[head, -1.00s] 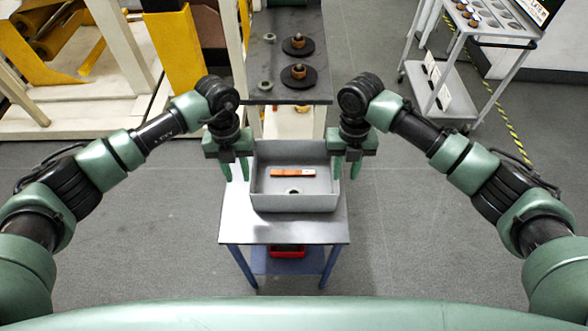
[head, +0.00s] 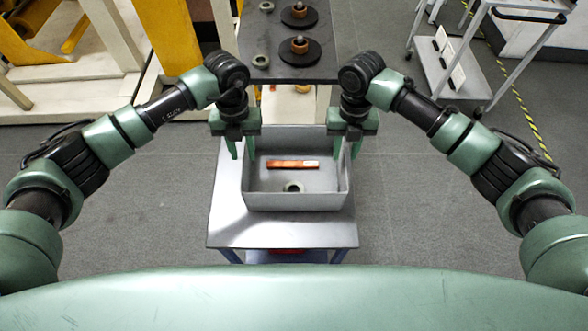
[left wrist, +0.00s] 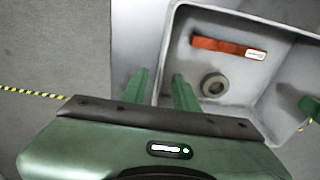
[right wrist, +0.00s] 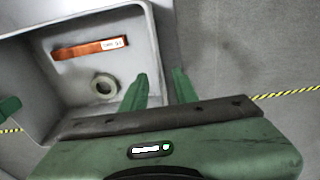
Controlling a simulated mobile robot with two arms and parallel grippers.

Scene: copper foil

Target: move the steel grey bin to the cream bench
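The steel grey bin (head: 295,201) is an open box standing upright on a low grey-topped table (head: 280,234). My left gripper (head: 242,154) is at its left wall; in the left wrist view (left wrist: 158,74) the fingers are apart, one inside the bin and one outside. My right gripper (head: 347,154) is at the right wall in the same way; the right wrist view (right wrist: 158,76) shows its fingers apart, straddling the wall. Behind stands a bench (head: 285,72) with a dark grey top and cream framework; I cannot tell whether it is the cream bench.
An orange-brown bar (head: 293,164) and a grey ring (head: 293,187) lie in the bin. The bench behind holds black discs (head: 300,52) with copper-coloured pieces and a ring (head: 261,61). A white trolley (head: 450,70) stands at the right.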

